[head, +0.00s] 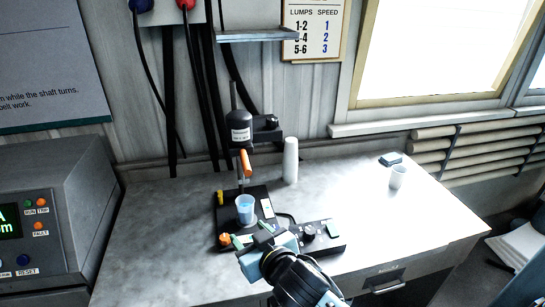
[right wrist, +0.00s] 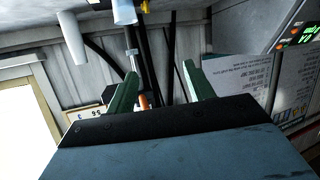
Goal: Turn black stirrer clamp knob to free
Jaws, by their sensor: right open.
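The stirrer stands on a black base (head: 228,199) with an upright rod (head: 233,95), and its dark motor head (head: 240,127) is mounted on the rod. A black block with a round, knob-like part (head: 271,121) projects right of the motor head; it appears to be the clamp knob, but its setting cannot be told. My right gripper (head: 252,238) is low in front of the base, well below the knob and apart from it. In the right wrist view its green fingers (right wrist: 161,90) are spread with nothing held between them. My left gripper is not in view.
A cup with blue liquid (head: 245,209) stands on the base below an orange part (head: 246,162). A white cylinder (head: 290,160) stands behind right, and a white cup (head: 397,177) farther right. A control box (head: 325,241) is beside my gripper. A shelf (head: 257,36) overhangs. The right tabletop is mostly clear.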

